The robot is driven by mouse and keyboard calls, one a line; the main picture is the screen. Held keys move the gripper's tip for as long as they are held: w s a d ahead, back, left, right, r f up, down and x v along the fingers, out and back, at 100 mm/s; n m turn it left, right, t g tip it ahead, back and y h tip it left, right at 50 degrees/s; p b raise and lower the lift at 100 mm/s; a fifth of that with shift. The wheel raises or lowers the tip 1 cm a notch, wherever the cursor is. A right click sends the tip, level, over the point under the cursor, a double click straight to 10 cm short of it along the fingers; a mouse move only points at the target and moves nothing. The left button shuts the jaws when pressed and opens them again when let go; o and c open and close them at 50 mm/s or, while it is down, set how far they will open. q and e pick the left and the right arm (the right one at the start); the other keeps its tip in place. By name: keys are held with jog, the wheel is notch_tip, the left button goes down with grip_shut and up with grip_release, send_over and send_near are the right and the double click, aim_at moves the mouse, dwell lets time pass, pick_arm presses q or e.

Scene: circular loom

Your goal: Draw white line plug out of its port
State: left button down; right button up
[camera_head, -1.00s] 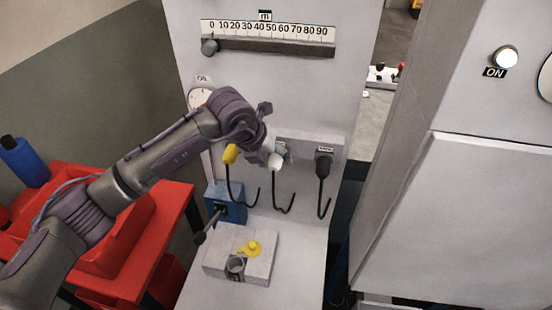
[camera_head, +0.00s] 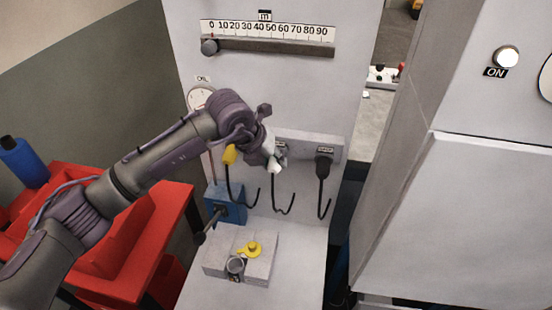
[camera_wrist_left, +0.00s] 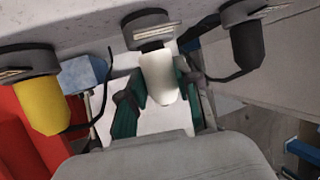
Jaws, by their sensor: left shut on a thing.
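The white plug (camera_head: 274,167) is held in my left gripper (camera_head: 272,157) in front of the wall panel. In the left wrist view the white plug (camera_wrist_left: 158,76) sits between the two green-padded fingers of my left gripper (camera_wrist_left: 160,88), which is shut on it. Its black port (camera_wrist_left: 148,28) is right behind the plug's far end; I cannot tell whether a gap separates them. In the head view the port (camera_head: 281,147) shows just above the plug, partly hidden by my gripper. My right gripper is not in view.
A yellow plug (camera_head: 229,155) is left of my gripper and a black plug (camera_head: 323,167) to the right, both at the panel (camera_head: 304,141). Black cords hang below. A blue box (camera_head: 226,205) and grey block (camera_head: 219,263) are lower; a red table (camera_head: 178,205) is left.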

pick_arm(q)
jog(key=s, duration=0.3)
jog(key=shift+s+a, duration=0.3)
jog(key=shift+a, duration=0.05)
jog(key=shift+s, duration=0.1)
dwell(0.3)
